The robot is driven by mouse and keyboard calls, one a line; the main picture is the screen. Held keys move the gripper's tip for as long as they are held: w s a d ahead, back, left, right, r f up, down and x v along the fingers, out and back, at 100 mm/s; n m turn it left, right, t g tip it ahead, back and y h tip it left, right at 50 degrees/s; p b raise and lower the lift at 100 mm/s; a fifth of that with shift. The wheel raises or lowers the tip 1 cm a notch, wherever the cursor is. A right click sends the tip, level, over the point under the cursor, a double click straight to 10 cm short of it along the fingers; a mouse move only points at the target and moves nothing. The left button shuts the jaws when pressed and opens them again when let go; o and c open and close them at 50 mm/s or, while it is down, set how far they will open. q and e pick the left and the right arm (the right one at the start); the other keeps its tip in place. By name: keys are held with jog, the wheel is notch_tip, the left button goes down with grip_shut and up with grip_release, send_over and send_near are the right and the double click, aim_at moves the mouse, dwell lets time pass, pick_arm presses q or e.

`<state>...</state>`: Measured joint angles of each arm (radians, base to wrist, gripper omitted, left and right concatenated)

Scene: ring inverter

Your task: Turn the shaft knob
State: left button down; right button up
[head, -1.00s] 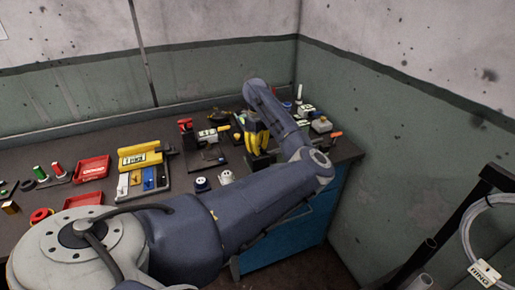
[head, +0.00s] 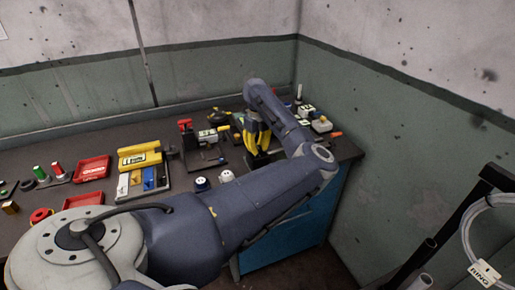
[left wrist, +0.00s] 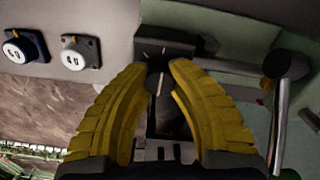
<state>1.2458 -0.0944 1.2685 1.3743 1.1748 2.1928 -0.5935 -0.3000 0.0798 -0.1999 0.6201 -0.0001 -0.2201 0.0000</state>
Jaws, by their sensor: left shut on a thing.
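The shaft knob (left wrist: 159,84) is a dark part with a pale mark line, seen between my fingers in the left wrist view. My left gripper (left wrist: 160,68) has two yellow ribbed fingers shut on it from both sides. A dark block with another pale mark sits just beyond the fingertips. In the head view my left gripper (head: 257,136) points down at the back right of the bench, and my own arm partly covers that spot. The knob cannot be made out there. My right gripper is not in view.
A metal lever with a black ball (left wrist: 287,65) stands close on the right. Red trays (head: 92,168) and a yellow case (head: 139,155) lie further left.

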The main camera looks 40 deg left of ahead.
aim_at(257, 147)
pick_arm(q)
jog(key=shift+a, duration=0.1)
jog(key=c, duration=1)
grip_release()
jog(key=shift+c, duration=0.2)
notch_tip(257, 147, up, 12)
